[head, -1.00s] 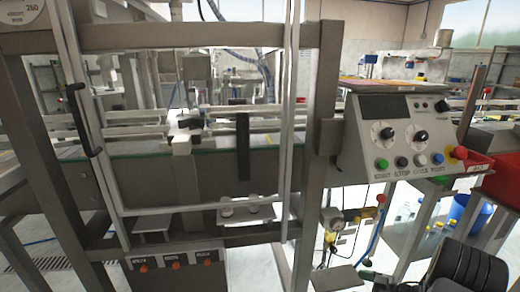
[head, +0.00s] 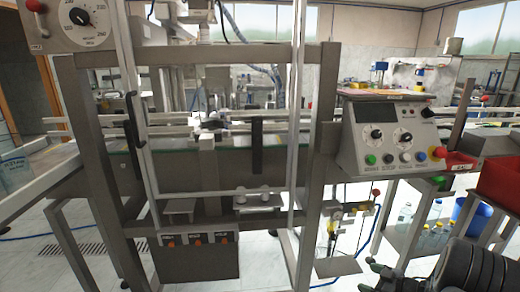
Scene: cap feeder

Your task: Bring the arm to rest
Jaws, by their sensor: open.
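My arm (head: 465,270) shows as thick dark rounded links in the lower right corner of the head view. My gripper (head: 380,278) is partly in view at the bottom edge, left of those links, with its dark fingers cut off by the frame. It is open, and I see nothing held in it. It appears in front of the floor and low stand, apart from the machine frame (head: 311,150).
A control box (head: 385,145) with knobs and coloured buttons stands right of the frame. Red bins (head: 500,185) and a shelf with bottles (head: 425,215) are near my arm. A gauge with hose (head: 340,222) hangs below the box. A conveyor runs behind the frame.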

